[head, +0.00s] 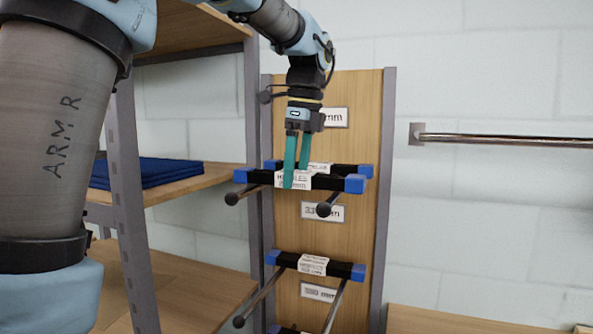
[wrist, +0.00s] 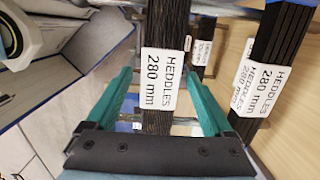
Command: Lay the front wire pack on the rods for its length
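The front wire pack (head: 325,182) is a black bar with blue ends and a white label. It lies level across two rods on the wooden board, and I cannot tell how firmly it rests on them. In the wrist view this pack (wrist: 160,120) reads "HEDDLES 280 mm". My gripper (head: 297,178) points down with its teal fingers either side of the pack's middle. In the wrist view my gripper (wrist: 158,75) shows narrow gaps between fingers and pack, so it looks open. A second 280 mm pack (head: 340,170) hangs just behind, nearer the board; it also shows in the wrist view (wrist: 265,75).
A lower pack (head: 345,269) lies on another rod pair. The board (head: 360,110) carries several small mm signs, mostly unreadable. A shelf with folded blue cloth (head: 150,172) stands at left. A metal rail (head: 500,140) is on the right wall. Ball-tipped rods stick out below the front pack.

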